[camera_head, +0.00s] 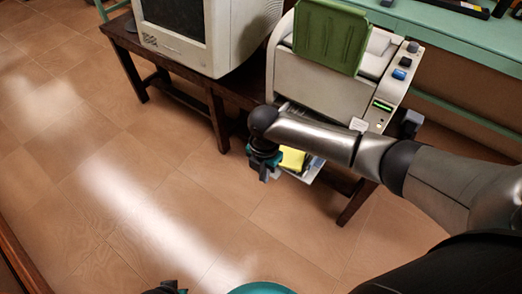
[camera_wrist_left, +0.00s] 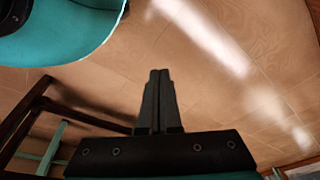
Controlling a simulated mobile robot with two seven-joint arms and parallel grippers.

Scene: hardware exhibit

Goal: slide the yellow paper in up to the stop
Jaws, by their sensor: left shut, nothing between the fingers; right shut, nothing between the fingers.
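The yellow paper (camera_head: 293,160) shows as a small patch low in front of the printer (camera_head: 318,88), just right of my right gripper (camera_head: 265,175). It lies on or in a pale tray (camera_head: 312,172); my right arm hides most of both. I cannot see the stop or how far in the paper is. My right gripper points down at the tray's left side, shut and empty; I cannot tell whether it touches the paper. My left gripper (camera_wrist_left: 160,76) is shut and empty in the left wrist view, above bare floor, away from the paper.
The printer, with a raised green flap (camera_head: 330,38), stands on a dark wooden table (camera_head: 215,98) beside a beige monitor (camera_head: 200,30). A green table (camera_head: 450,28) stands behind at right. The tiled floor (camera_head: 130,190) at left is clear.

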